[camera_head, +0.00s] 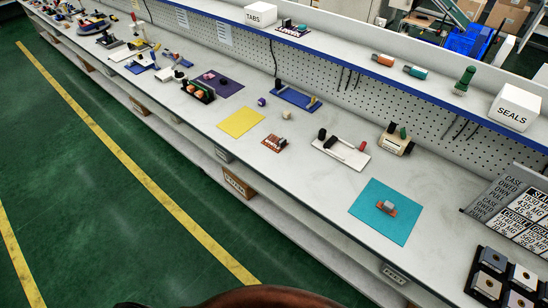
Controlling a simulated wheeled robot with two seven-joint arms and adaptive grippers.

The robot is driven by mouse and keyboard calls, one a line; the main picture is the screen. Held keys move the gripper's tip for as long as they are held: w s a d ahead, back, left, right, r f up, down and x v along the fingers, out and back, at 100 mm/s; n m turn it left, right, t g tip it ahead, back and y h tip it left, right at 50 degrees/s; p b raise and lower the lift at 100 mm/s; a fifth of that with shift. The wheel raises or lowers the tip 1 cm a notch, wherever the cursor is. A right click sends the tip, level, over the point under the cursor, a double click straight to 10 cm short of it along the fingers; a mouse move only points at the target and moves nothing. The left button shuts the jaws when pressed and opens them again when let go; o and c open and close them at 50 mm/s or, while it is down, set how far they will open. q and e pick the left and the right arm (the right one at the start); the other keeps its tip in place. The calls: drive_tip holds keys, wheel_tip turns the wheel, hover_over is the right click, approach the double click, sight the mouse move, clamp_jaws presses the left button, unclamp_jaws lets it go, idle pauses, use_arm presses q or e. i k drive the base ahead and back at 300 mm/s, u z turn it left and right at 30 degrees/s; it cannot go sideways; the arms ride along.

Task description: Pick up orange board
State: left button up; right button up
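A small orange-brown board (386,208) with a grey block on it lies on a teal mat (362,222) on the bench at the right. A second small reddish-brown board (274,143) with light and dark parts on it lies on the bare bench top, left of the teal mat. I cannot tell from their colour alone which one is the orange board. Neither is held or touched. Neither my left nor my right gripper shows in the view.
A yellow mat (241,122), a white plate with a black bar (340,152) and a beige device (396,140) are nearby. A dark tray (477,290) and sign (483,203) stand at right. A shelf (345,56) runs behind. Green floor (120,200) is clear.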

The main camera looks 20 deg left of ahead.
sight(276, 145)
drive_tip(key=k, duration=0.65)
drive_tip(key=u, duration=0.95)
drive_tip(key=i, duration=1.45)
drive_tip(key=z, duration=0.8)
drive_tip(key=i, duration=0.65)
drive_tip(key=z, duration=0.7)
